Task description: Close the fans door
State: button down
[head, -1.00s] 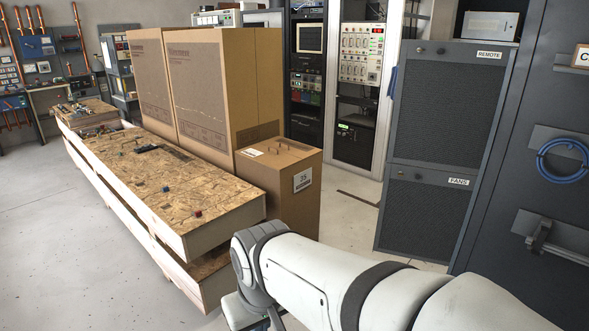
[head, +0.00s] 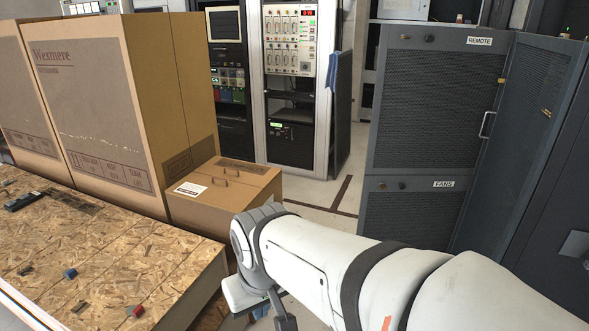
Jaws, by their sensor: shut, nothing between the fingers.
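The fans panel (head: 412,214), dark grey with mesh and a white "FANS" label, is the lower front of a rack at right centre in the head view. It looks flush below the upper panel, and my arm hides its lower part. I cannot tell whether it is fully shut. My gripper (head: 280,314) hangs at the bottom edge, partly cut off, left of the rack and apart from it. It is shut and holds nothing.
The "REMOTE" panel (head: 430,98) is above. Right of it, a tall mesh panel (head: 520,130) with a handle stands at an angle. Cardboard boxes (head: 100,110) and a chipboard-topped crate (head: 120,260) fill the left. Some floor (head: 335,192) shows between box and rack.

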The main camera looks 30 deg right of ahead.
aim_at(422, 212)
jog(key=z, duration=0.55)
jog(key=i, duration=1.2)
jog(key=z, duration=1.2)
jog(key=i, duration=0.6)
jog(key=z, duration=0.45)
jog(key=k, duration=0.9)
jog(key=z, duration=0.15)
jog(key=i, duration=0.9)
jog(key=u, duration=0.05)
